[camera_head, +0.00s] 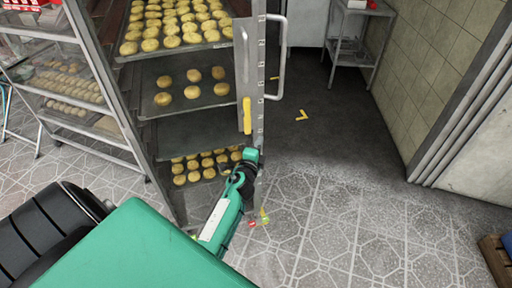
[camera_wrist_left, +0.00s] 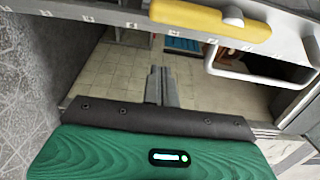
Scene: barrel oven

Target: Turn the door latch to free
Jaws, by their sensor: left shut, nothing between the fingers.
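The yellow door latch (camera_head: 247,115) is on the upright metal door (camera_head: 262,70), its bar hanging close to vertical in the head view. The left wrist view shows the same yellow bar (camera_wrist_left: 205,16) across the top, with a grey round pivot near its right end. My left gripper (camera_head: 250,153) is just below the latch's lower end in the head view. In the left wrist view my left fingers (camera_wrist_left: 161,84) are together, empty, and apart from the latch. My right gripper is not in view.
A white bar handle (camera_head: 280,60) stands out from the door, right of the latch. Trays of buns (camera_head: 190,90) fill the rack to its left. Another rack (camera_head: 70,80) stands further left. The tiled floor (camera_head: 340,220) to the right is open, with a tiled wall (camera_head: 440,60) beyond.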

